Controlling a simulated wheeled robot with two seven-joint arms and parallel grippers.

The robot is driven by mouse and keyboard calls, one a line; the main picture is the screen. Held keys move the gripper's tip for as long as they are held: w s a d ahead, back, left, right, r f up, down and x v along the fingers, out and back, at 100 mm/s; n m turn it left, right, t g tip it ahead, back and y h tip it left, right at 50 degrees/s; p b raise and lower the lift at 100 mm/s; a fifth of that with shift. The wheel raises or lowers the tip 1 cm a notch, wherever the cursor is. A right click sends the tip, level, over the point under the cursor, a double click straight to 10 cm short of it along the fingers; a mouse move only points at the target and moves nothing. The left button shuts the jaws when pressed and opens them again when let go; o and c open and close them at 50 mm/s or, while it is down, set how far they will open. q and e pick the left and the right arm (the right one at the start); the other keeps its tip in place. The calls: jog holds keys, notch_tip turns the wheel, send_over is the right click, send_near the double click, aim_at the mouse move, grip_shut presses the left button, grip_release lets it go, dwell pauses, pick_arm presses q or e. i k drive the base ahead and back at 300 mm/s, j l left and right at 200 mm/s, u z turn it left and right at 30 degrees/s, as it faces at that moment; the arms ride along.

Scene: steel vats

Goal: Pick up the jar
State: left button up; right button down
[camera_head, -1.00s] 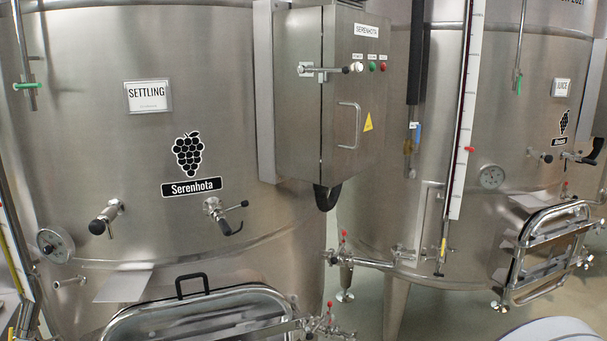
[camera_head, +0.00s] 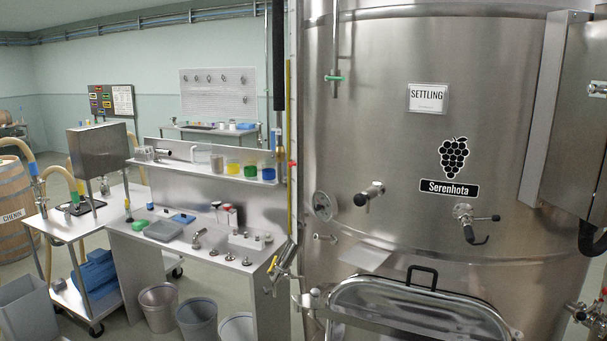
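Several small containers that look like jars or beakers stand on the steel shelf (camera_head: 190,168) left of the vat. One is pale or clear (camera_head: 217,163), one yellow (camera_head: 233,166), one green (camera_head: 250,169) and one blue (camera_head: 268,170). They are small in the picture, and I cannot tell which one is the jar. Neither of my grippers shows in the view.
A steel sink bench (camera_head: 215,250) stands below the shelf, with grey bins (camera_head: 158,308) at its foot. A white cart (camera_head: 75,225) is to its left, beside a wooden barrel (camera_head: 14,210). The large "SETTLING" vat (camera_head: 370,110) fills the right side.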

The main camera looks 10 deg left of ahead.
aim_at(268, 167)
jog(key=u, duration=0.5)
jog(key=i+j+z, duration=0.1)
jog(key=z, duration=0.35)
jog(key=i+j+z, duration=0.25)
jog(key=z, duration=0.25)
jog(key=i+j+z, duration=0.15)
jog(key=z, duration=0.3)
jog(key=j, duration=0.1)
